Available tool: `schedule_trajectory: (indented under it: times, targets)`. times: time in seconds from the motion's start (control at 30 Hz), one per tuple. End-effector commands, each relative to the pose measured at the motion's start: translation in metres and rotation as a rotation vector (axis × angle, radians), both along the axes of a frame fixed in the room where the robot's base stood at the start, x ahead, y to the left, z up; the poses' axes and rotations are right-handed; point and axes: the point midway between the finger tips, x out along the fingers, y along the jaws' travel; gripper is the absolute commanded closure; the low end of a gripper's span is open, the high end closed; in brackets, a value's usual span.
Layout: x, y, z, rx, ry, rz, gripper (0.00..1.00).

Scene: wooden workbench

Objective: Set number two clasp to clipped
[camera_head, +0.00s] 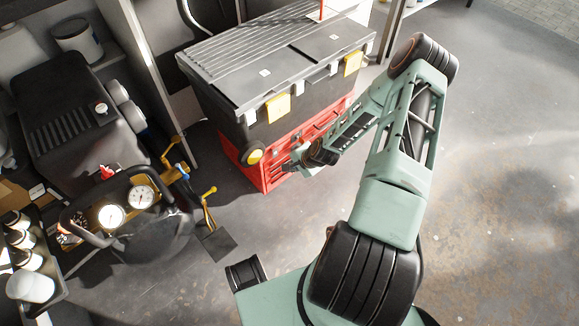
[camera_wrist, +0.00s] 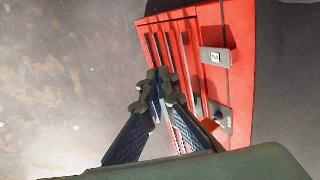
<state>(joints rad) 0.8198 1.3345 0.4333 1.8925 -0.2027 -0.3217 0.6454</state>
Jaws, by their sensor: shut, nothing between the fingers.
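The number two clasp (camera_wrist: 216,57) is a dark grey tab with a white "2" label on the red box (camera_wrist: 240,70) in the wrist view. I cannot tell whether it is clipped. A second dark clasp (camera_wrist: 221,118) sits below it in that view. The red box also shows in the head view (camera_head: 268,176), under a dark grey toolbox. My gripper (camera_wrist: 158,84) is shut and empty, with its tips in front of the slotted red face, left of the clasps. In the head view my gripper (camera_head: 298,163) is near the red box front; its tips are hard to make out.
A compressor (camera_head: 80,130) with gauges stands left, with a shelf of bottles (camera_head: 30,286) below. Bare floor (camera_head: 500,180) lies open to the right.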

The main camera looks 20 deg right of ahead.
Motion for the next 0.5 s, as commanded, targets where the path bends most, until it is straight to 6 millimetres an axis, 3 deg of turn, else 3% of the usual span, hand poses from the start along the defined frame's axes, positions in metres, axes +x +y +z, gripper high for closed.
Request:
schedule_trajectory:
  times: [0.03,0.2,0.5]
  targets:
    - [-0.017,-0.007,0.003,0.004,0.009,-0.010,1.00]
    - [-0.052,-0.020,0.002,0.003,0.008,-0.009,1.00]
    - [-0.083,-0.031,0.001,0.001,0.005,-0.004,1.00]
